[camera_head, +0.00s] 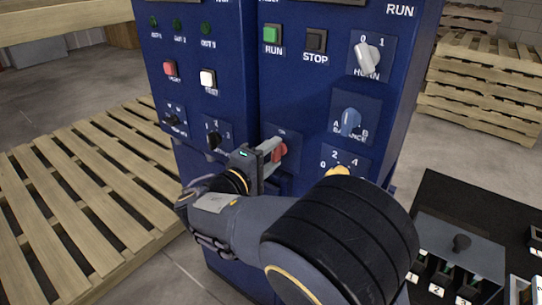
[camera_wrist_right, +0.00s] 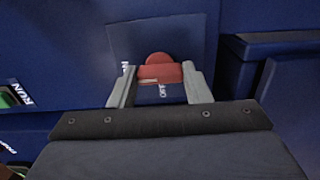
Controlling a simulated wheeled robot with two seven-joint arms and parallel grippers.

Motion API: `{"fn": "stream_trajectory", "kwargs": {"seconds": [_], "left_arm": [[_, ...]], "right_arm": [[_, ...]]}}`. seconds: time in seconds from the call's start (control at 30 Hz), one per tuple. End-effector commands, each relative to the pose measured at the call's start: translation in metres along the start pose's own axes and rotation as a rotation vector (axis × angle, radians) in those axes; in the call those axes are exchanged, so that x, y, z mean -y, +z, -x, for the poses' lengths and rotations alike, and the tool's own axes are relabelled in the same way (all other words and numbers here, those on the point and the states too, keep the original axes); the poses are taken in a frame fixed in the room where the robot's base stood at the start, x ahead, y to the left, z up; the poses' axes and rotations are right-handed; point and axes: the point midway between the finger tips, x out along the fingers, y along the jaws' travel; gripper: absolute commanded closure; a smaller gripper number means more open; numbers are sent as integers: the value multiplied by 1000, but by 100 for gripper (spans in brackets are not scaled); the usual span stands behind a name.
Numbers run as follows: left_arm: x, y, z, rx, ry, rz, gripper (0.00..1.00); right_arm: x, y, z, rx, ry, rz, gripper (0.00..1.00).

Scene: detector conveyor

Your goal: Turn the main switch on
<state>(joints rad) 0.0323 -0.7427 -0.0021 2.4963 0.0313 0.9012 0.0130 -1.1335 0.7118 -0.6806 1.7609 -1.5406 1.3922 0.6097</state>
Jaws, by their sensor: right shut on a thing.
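The main switch is a red knob (camera_head: 280,151) on the front of the blue cabinet (camera_head: 285,85), below the RUN and STOP buttons. My right gripper (camera_head: 270,148) reaches it from the lower left. In the right wrist view, the red knob (camera_wrist_right: 160,71) sits between the two fingertips of my right gripper (camera_wrist_right: 160,84). The fingers are shut on the knob. My left gripper is not in view.
A green RUN button (camera_head: 272,34), a black STOP button (camera_head: 315,41), a white HORN knob (camera_head: 368,59) and a blue BALANCE knob (camera_head: 350,122) are on the same panel. Wooden pallets (camera_head: 70,195) lie at left. A black table (camera_head: 440,190) stands at lower right.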

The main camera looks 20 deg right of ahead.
Motion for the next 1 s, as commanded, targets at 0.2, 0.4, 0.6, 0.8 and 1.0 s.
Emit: {"fn": "stream_trajectory", "kwargs": {"seconds": [0.2,0.4,0.6,0.8,1.0], "left_arm": [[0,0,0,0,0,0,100],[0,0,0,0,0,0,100],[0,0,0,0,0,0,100],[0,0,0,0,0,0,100],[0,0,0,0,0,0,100]], "right_arm": [[1,0,0,0,-2,-1,35],[0,0,0,0,-1,0,35],[1,-1,16,-4,-2,-1,35],[0,-1,51,-5,0,-1,35],[1,0,74,-2,-2,-1,35]]}}
